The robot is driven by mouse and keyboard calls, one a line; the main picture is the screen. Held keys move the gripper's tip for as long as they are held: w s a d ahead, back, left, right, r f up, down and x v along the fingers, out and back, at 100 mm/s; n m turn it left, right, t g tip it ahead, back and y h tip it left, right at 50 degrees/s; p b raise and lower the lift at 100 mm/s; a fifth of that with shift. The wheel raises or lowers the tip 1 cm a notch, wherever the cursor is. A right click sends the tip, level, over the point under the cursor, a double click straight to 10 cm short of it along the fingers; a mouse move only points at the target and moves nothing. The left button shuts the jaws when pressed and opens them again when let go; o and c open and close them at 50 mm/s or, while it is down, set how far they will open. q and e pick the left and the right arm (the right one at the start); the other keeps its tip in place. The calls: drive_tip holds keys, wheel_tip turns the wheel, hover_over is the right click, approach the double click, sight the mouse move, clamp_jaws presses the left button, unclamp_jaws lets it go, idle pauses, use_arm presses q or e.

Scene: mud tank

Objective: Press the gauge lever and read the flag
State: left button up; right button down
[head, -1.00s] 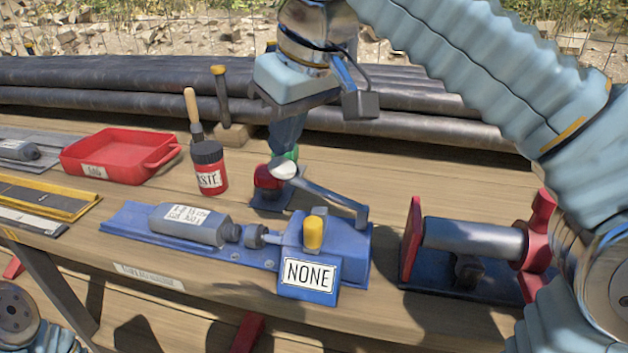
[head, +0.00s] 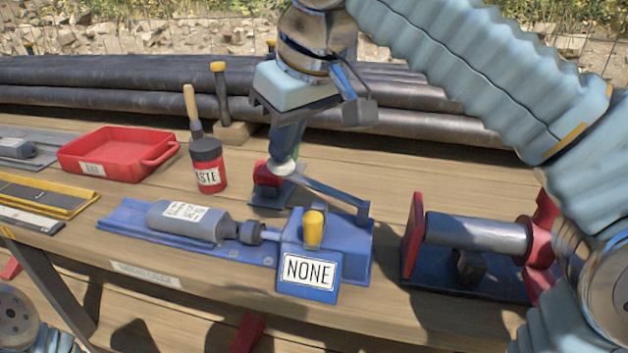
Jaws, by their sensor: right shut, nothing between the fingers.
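The blue gauge (head: 358,262) sits on the bench with a yellow knob (head: 313,229) on top. Its front flag (head: 310,271) reads "NONE". A grey labelled cylinder (head: 180,222) lies on the gauge's blue bed, its neck at or very near the plunger (head: 251,232). The grey lever (head: 325,192) slants from the back right of the gauge to a pale knob at its left end. My right gripper (head: 286,152) points down, shut and empty, right at that knob and partly hiding it; contact is hard to tell. My left gripper is out of view.
A red vise-like tool (head: 475,236) stands right of the gauge. A red jar (head: 207,166) with a brush, a red tray (head: 110,158) and yellow-edged trays (head: 60,190) are on the left.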

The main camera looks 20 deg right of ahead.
drive_tip(key=shift+f+b, duration=1.15)
drive_tip(key=shift+f, duration=0.5)
wheel_tip(320, 180, up, 6)
drive_tip(key=p, duration=0.6)
drive_tip(key=shift+r, duration=2.6)
